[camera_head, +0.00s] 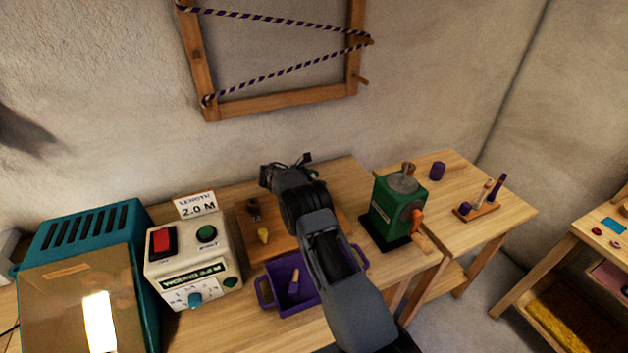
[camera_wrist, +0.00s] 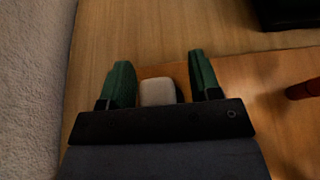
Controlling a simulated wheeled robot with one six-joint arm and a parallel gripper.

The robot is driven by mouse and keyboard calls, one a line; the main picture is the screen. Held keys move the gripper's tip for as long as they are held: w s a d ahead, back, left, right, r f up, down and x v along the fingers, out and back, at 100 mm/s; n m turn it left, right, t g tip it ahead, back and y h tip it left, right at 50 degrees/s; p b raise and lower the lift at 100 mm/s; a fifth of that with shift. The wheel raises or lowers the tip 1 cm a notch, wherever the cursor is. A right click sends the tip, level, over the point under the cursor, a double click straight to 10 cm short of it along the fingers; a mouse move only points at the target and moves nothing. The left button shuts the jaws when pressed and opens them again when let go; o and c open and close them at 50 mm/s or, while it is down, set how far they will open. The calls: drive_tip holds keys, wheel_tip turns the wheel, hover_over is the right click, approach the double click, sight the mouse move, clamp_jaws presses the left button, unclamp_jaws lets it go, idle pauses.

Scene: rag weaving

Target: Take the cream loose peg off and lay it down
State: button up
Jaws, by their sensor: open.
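The cream peg (camera_wrist: 159,91) shows end-on in the wrist view, between the two green fingers of my gripper (camera_wrist: 160,82). The jaws are open, with a gap on each side of the peg. The peg overlaps the edge of a brown board (camera_wrist: 262,72); I cannot tell its height or whether it is seated there. In the head view my gripper (camera_head: 287,168) is over the back of the board (camera_head: 285,243), and my arm hides the cream peg and part of the board. A dark brown peg (camera_head: 253,206) and a yellow peg (camera_head: 263,235) stand on the board's left part.
A purple tray (camera_head: 266,297) with a peg in it sits in front of the board. A white control box (camera_head: 192,265) stands left, a green cranked machine (camera_head: 396,210) right. A frame with striped cord (camera_head: 282,103) hangs behind. Some bare tabletop (camera_head: 340,172) shows behind my arm.

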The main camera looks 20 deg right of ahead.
clamp_jaws()
idle(0.8)
